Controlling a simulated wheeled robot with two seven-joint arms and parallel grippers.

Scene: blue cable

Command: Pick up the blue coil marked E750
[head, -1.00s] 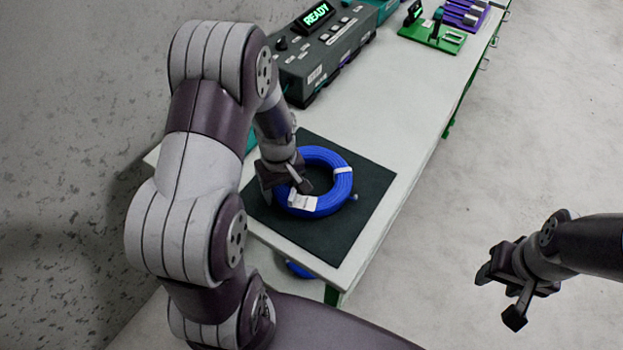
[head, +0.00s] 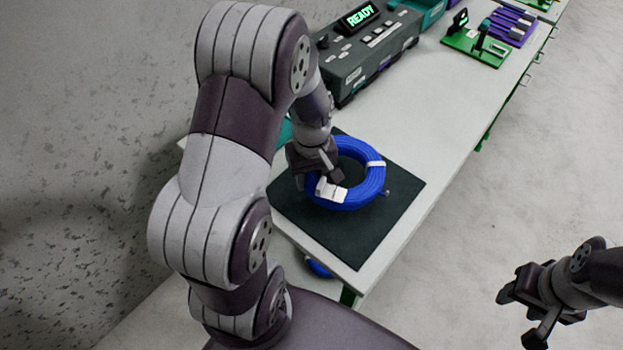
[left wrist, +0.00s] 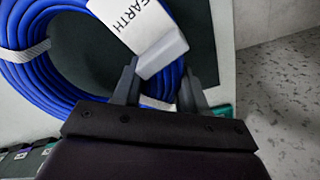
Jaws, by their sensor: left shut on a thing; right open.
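The blue coil (head: 371,186) is a ring of blue cable with white bands and a white tag (head: 330,190). It is over the dark mat (head: 350,235) at the bench's near end; I cannot tell whether it is clear of the mat. My left gripper (head: 324,168) is shut on the coil's left side. In the left wrist view its fingers (left wrist: 158,88) are on either side of the coil (left wrist: 68,98), beside the tag (left wrist: 138,28), which reads "EARTH". No E750 mark is readable. My right gripper (head: 522,312) is open and empty, over the floor at lower right.
A dark device (head: 365,48) with a green READY display stands farther back on the bench (head: 440,105). Green and purple fixtures (head: 475,45) lie beyond it. Another blue thing (head: 318,268) shows partly below the bench's near edge. The floor at right is clear.

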